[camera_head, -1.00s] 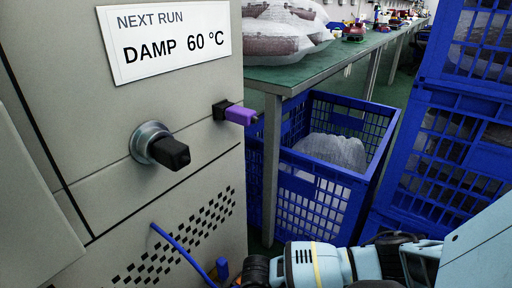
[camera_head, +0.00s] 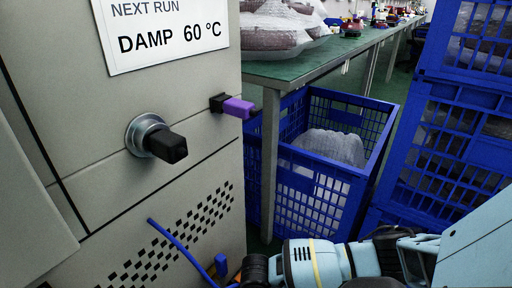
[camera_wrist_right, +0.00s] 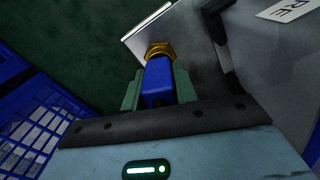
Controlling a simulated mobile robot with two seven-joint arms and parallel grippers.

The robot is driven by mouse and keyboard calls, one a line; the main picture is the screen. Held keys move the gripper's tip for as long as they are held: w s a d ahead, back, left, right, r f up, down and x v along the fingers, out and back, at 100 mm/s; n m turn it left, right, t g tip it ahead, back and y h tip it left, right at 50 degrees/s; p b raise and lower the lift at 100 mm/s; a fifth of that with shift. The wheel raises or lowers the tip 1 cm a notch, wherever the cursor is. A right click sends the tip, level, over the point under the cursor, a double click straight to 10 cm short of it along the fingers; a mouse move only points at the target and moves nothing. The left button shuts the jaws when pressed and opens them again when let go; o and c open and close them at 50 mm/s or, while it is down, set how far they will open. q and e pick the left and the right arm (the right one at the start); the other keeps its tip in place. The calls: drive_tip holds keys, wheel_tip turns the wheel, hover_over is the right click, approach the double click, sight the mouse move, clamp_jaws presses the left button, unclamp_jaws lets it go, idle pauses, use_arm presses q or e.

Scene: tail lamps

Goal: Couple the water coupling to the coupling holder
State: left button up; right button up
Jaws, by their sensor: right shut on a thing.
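The right wrist view shows a blue block (camera_wrist_right: 158,84) with a brass hex collar (camera_wrist_right: 158,50) at its far end; it appears to be the water coupling. My right gripper (camera_wrist_right: 157,90) is shut on the blue block, a green finger on each side. In the head view, a blue piece (camera_head: 221,265) shows low by the machine, beside my right wrist; the fingertips are not clear there. I cannot tell for sure which part is the coupling holder. A pale plate edge (camera_wrist_right: 148,22) lies just beyond the collar. My left gripper is not in view.
The grey machine (camera_head: 190,200) carries a black knob (camera_head: 165,145), a purple piece (camera_head: 238,107) in a black mount and a blue hose (camera_head: 170,236). Blue crates (camera_head: 330,185) and a green-topped table (camera_head: 290,70) stand to the right.

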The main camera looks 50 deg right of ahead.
drive_tip(key=shift+f, duration=0.15)
idle(0.5)
drive_tip(key=shift+f+b, duration=0.15)
drive_tip(key=shift+b, duration=0.2)
drive_tip(key=o, duration=1.1)
drive_tip(key=shift+o, duration=0.2)
